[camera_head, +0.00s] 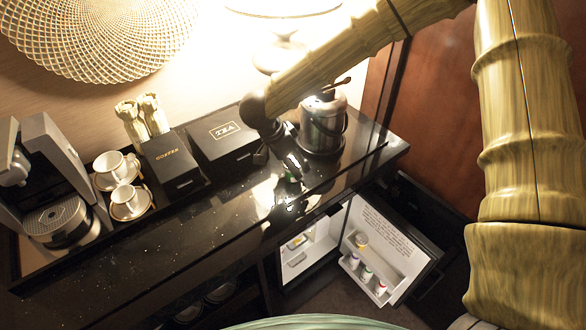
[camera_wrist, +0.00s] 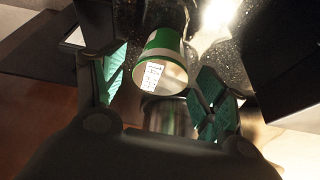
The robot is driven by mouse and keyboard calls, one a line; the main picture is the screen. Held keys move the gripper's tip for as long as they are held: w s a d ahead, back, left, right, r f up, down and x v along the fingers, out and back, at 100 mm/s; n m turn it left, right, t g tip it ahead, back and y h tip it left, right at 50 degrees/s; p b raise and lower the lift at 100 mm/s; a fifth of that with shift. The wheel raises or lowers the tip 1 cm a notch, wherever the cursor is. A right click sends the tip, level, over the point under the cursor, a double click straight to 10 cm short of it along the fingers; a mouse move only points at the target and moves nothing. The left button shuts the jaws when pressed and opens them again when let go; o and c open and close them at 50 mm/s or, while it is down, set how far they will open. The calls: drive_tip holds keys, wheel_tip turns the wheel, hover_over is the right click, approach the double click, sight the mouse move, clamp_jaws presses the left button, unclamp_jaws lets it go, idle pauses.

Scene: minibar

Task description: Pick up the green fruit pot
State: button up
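A green and white pot (camera_wrist: 164,52) with a printed white label shows in the wrist view, tilted in the picture. My gripper (camera_wrist: 160,72) is open, with one green-padded finger on each side of the pot. Narrow gaps seem to show between the pot and the pads, so I see no firm grip. Dark speckled countertop lies behind the pot. In the head view my gripper is over the black counter (camera_head: 235,220), left of the metal bucket, among dark parts and glare. I cannot make out the pot there clearly.
The ice bucket (camera_head: 323,125) stands close right of my gripper. The tea box (camera_head: 224,140), coffee box (camera_head: 171,165), cups (camera_head: 124,195) and coffee machine (camera_head: 55,190) stand left. Below, the fridge door (camera_head: 405,262) is open, with several small pots on it.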

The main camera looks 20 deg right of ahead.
drive_tip(key=c, duration=0.9)
drive_tip(key=shift+r, duration=0.15)
